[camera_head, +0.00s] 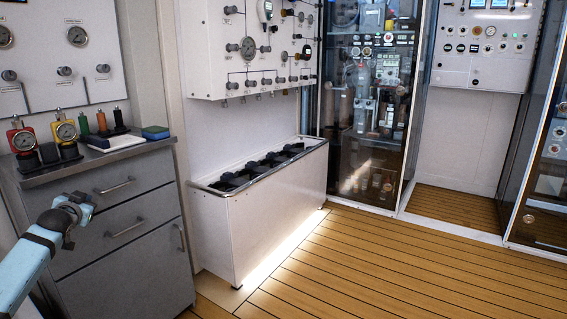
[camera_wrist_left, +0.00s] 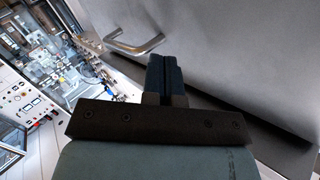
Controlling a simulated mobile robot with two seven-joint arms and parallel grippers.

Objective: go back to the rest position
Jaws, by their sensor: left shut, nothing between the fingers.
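My left arm comes in from the left edge of the head view. Its gripper (camera_head: 72,240) is in front of the grey drawer cabinet (camera_head: 125,210); its fingers are hard to make out there. In the left wrist view the dark fingers (camera_wrist_left: 165,75) are together, with nothing between them. They point toward a cabinet front (camera_wrist_left: 240,50) with a metal handle (camera_wrist_left: 135,45). I cannot tell how far apart fingers and cabinet are. My right gripper is in neither view.
Gauges (camera_head: 66,131) and small items stand on the cabinet top. A white trough (camera_head: 265,215) stands beside the cabinet, below a wall panel (camera_head: 235,70). Glass-fronted cabinets (camera_head: 370,110) stand at the back. The plank floor (camera_head: 390,270) is clear at the front right.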

